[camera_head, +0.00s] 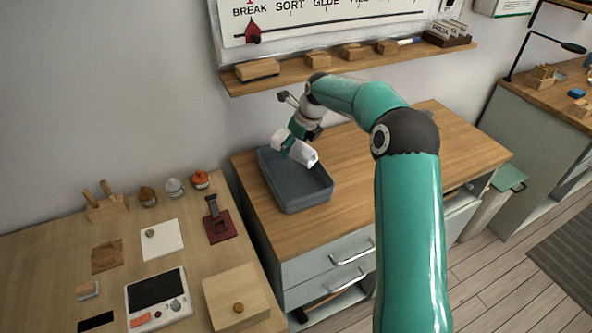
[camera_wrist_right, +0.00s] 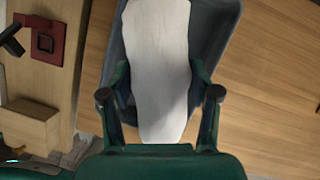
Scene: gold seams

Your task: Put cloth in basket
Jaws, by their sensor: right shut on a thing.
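The white cloth (camera_wrist_right: 158,60) is between the fingers of my right gripper (camera_wrist_right: 160,92), which is shut on it. In the head view the cloth (camera_head: 302,154) hangs from my right gripper (camera_head: 290,140) over the basket. The basket (camera_head: 305,201) is a dark grey-blue open bin on the wooden cabinet top. Its rim also shows behind the cloth in the right wrist view (camera_wrist_right: 222,22). Whether the cloth touches the basket's inside cannot be told. My left gripper is not in view.
A lower left bench holds a scale (camera_head: 157,297), a wooden box (camera_head: 235,297) and a dark red stand (camera_head: 219,226).

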